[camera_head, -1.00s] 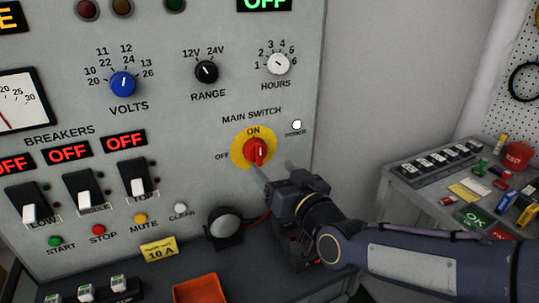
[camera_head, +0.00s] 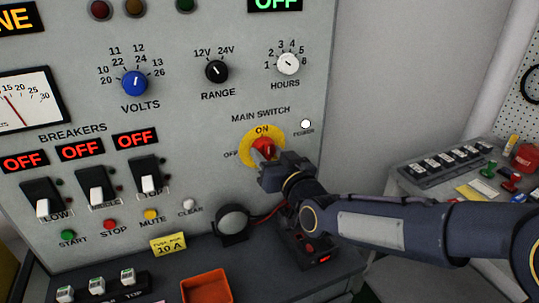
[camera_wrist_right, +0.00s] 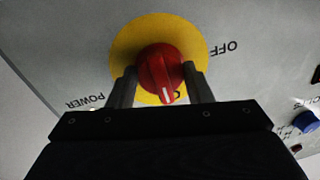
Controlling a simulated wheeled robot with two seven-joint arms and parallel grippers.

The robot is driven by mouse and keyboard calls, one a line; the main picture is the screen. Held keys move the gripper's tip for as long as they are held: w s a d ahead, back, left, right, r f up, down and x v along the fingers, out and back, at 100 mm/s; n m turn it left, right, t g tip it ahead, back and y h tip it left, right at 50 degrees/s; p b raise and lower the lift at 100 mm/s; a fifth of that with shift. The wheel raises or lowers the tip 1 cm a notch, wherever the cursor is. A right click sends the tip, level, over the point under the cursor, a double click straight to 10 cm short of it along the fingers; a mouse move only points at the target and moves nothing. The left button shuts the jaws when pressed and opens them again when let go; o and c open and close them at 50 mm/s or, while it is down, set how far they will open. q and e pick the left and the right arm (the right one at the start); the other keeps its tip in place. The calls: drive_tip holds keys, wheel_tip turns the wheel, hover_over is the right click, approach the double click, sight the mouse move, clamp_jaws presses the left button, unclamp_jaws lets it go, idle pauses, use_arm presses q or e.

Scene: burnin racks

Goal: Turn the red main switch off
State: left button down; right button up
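In the right wrist view the red knob (camera_wrist_right: 160,72) stands between the two fingers of my right gripper (camera_wrist_right: 162,88), with a finger on each side. Its white mark points toward the ON side. The fingers are apart, and I see a small gap beside the knob. In the head view my right gripper (camera_head: 264,158) is at the switch and covers its lower part. My left gripper is not in view.
Left of the switch are the breakers (camera_head: 97,188), the blue volts knob (camera_head: 134,83) and several push buttons. A black round device (camera_head: 233,221) and an orange tray (camera_head: 206,287) stand on the bench below. A side table (camera_head: 440,180) with small items stands right.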

drive_tip(key=c, duration=0.3)
drive_tip(key=shift+c, duration=0.2)
drive_tip(key=n, duration=0.2)
drive_tip(key=shift+n+b, duration=0.4)
drive_tip(key=n, duration=0.3)
drive_tip(key=shift+r+n, duration=0.15)
drive_tip(key=shift+n, duration=0.15)
drive_tip(key=n+h+p, duration=0.1)
drive_tip(key=n+p, duration=0.1)
drive_tip(key=n, duration=0.3)
drive_tip(key=shift+a+r, duration=0.1)
drive_tip(key=n+p, duration=0.2)
drive_tip(key=n, duration=0.1)
drive_tip(key=shift+n+h, duration=0.3)
drive_tip(key=shift+n, duration=0.1)
drive_tip(key=shift+n+p, duration=0.45)
drive_tip(key=shift+n, duration=0.45)
